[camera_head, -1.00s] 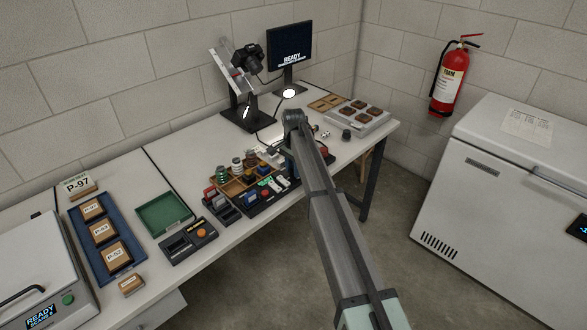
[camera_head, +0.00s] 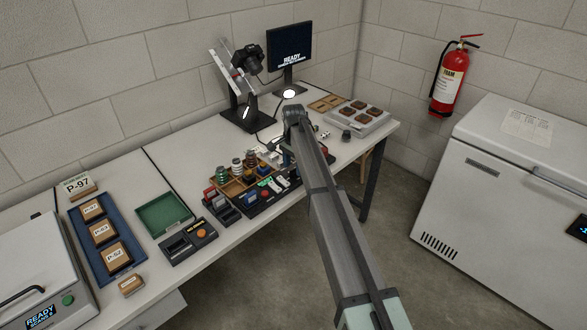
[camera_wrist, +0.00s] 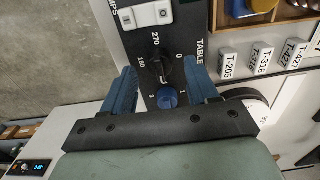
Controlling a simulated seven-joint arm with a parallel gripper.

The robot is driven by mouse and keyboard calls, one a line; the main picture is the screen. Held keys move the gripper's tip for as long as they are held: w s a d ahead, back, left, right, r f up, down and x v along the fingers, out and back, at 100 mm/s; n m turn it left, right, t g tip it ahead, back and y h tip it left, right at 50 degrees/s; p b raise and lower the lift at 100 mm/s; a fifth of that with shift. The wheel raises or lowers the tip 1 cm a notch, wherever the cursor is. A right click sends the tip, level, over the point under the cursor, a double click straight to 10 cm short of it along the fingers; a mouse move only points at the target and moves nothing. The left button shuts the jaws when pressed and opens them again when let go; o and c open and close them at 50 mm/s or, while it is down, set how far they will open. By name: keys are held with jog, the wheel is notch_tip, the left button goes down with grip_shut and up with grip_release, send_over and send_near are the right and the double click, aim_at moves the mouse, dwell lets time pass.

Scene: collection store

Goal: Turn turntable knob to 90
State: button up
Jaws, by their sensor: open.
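The turntable knob (camera_wrist: 164,69) is dark and sits on a black panel marked TABLE in the wrist view. The numbers 270, 180 and 0 show around it; the 90 mark and where its pointer stands cannot be made out. My gripper (camera_wrist: 162,74) is open, with one blue finger on each side of the knob. A gap shows beside each finger, and I cannot tell whether either touches. A blue knob (camera_wrist: 168,97) with small numbers beside it lies nearer my palm. In the head view my arm hides most of my gripper and the knob.
In the head view, a camera stand (camera_head: 240,100), a monitor (camera_head: 291,50), a green tray (camera_head: 163,215) and a blue tray (camera_head: 105,238) occupy the bench.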

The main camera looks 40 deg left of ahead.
aim_at(293, 169)
notch_tip(293, 169, up, 12)
dwell(0.4)
dwell(0.6)
